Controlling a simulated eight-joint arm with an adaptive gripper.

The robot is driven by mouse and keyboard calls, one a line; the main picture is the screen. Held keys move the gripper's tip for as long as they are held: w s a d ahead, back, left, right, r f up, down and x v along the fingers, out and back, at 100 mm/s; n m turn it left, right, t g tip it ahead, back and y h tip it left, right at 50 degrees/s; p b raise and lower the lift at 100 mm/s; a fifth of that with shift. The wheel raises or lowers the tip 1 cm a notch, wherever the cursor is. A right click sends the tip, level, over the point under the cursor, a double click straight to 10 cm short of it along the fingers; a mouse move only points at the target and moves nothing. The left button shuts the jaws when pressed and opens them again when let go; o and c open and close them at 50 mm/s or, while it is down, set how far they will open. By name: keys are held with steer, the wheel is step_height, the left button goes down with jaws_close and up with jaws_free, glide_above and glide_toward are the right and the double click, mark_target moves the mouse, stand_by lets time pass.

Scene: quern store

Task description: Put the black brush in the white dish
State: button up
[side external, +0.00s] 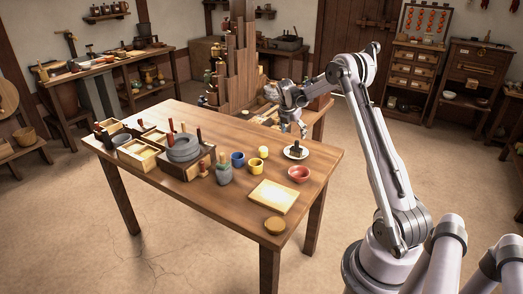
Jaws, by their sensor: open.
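The white dish (287,155) stands on the wooden table near its far right edge, in the side external view. A small dark object that looks like the black brush (296,149) is within the dish's outline and seems to rest on it. My gripper (300,132) is just above the dish and the brush. Its jaws are open and empty, and it looks apart from the brush. The fingertips are small in this view, so the exact gap is hard to tell.
A red bowl (299,174), a yellow cup (255,165), a blue cup (238,159) and a pale board (272,196) are nearby. A round wooden lid (275,225) lies at the front corner. A grey quern (183,150) and wooden boxes (137,153) fill the left side.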

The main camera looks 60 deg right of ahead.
steer(key=a+r+m+t, duration=0.15)
steer(key=a+r, duration=0.25)
steer(key=a, duration=0.4)
steer(key=a+r+m+t+y, duration=0.1)
steer(key=a+r+m, duration=0.2)
steer(key=a+r, duration=0.3)
steer(key=a+r+m+t, duration=0.1)
steer(key=a+r+m, duration=0.2)
steer(key=a, duration=0.6)
steer(key=s+a+m+t+y, duration=0.1)
steer(key=s+a+m, duration=0.2)
steer(key=a, duration=0.4)
steer(key=s+a+m+t+y, duration=0.1)
steer(key=s+a+m, duration=0.3)
steer(key=s+a, duration=0.2)
steer(key=s+a+f+m+t+y, duration=0.1)
steer(key=s+a+m, duration=0.2)
steer(key=a, duration=0.6)
steer(key=shift+s+a+t+y, duration=0.25)
steer(key=shift+s+t+y, duration=0.1)
steer(key=shift+s, duration=0.55)
